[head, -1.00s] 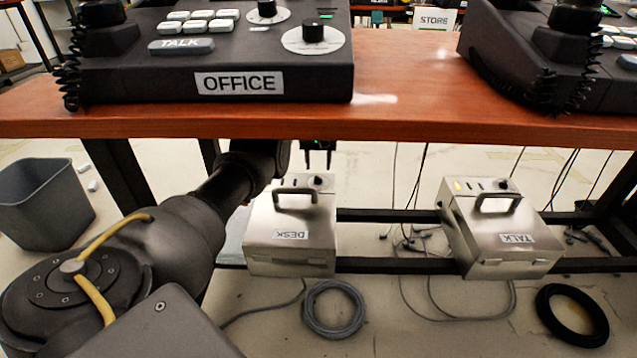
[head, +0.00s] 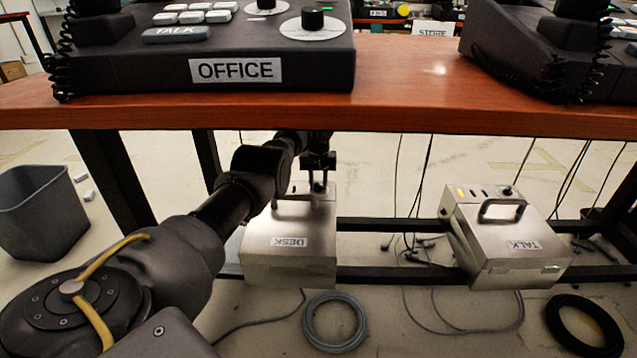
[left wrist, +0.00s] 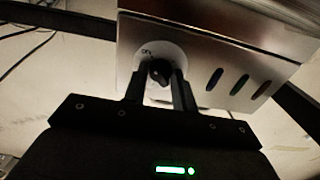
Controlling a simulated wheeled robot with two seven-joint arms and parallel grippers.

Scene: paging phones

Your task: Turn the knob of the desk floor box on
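The desk floor box (head: 290,262) is a silvery metal box labelled DESK, under the table, with a handle and small slots on top. In the left wrist view the dark knob (left wrist: 158,72) sits on a white round dial (left wrist: 150,52) with small lettering that seems to read ON. The two fingers of the left gripper (left wrist: 158,84) stand on either side of the knob, very close to it. Whether they press on it I cannot tell. My right gripper is not in view.
A similar box (head: 510,262) labelled TALK stands to the right. The wooden tabletop (head: 420,90) with the OFFICE phone unit (head: 200,50) is above my left forearm. Cables and a coiled grey cable (head: 335,322) lie below. A grey bin (head: 42,215) stands at left.

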